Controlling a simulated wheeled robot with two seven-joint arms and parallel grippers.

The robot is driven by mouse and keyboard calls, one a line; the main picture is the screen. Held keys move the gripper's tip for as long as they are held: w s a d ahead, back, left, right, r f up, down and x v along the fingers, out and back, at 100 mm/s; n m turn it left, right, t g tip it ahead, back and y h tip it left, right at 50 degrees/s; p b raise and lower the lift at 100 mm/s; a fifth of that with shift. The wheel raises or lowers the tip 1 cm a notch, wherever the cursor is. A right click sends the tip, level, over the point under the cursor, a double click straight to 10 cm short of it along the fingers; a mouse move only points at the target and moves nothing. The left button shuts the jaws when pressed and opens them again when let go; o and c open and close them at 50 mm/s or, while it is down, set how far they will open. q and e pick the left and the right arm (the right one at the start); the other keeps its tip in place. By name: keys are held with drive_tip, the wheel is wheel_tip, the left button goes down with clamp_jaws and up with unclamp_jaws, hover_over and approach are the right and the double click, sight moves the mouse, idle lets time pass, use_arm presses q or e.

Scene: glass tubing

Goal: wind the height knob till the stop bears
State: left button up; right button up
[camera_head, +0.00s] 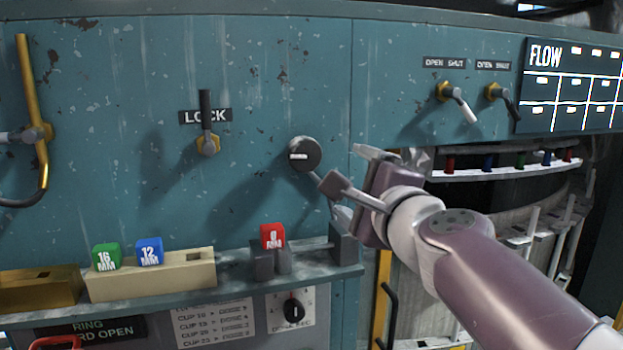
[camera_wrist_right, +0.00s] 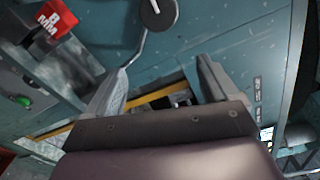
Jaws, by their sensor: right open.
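A round black knob (camera_head: 304,154) with a white mark is on the teal panel, right of the LOCK lever. It also shows at the top of the right wrist view (camera_wrist_right: 157,12), with a thin bent grey rod running down from it. No label naming it can be read. My right gripper (camera_head: 362,187) is just right of and below the knob. In the right wrist view its fingers (camera_wrist_right: 160,85) are apart with nothing gripped between them. The rod's lower end lies near the left finger; I cannot tell whether they touch. I cannot tell which part is the stop. My left gripper is out of view.
A red 8 MM cube (camera_head: 272,236) sits in a grey fixture on the ledge below the knob. Green (camera_head: 106,256) and blue (camera_head: 149,252) cubes stand in a beige block further left. The LOCK lever (camera_head: 206,125) and two small valves (camera_head: 455,98) project from the panel.

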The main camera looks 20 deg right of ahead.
sight(308, 157)
drive_tip(key=w+a+m, duration=0.1)
drive_tip(key=w, duration=0.2)
drive_tip(key=w+a+r+m+y+p, duration=0.1)
drive_tip(key=w+a+m, duration=0.1)
drive_tip(key=w, duration=0.2)
drive_tip(key=w+a+m+y, duration=0.1)
drive_tip(key=w+m, duration=0.1)
drive_tip(key=w, duration=0.2)
drive_tip(key=shift+w+a+r, duration=0.2)
drive_tip(key=shift+w+r, duration=0.05)
drive_tip(key=shift+r, duration=0.05)
drive_tip(key=shift+w+a+p, duration=0.15)
drive_tip(key=shift+w+p, duration=0.15)
drive_tip(key=shift+w, duration=0.2)
drive_tip(key=c, duration=1)
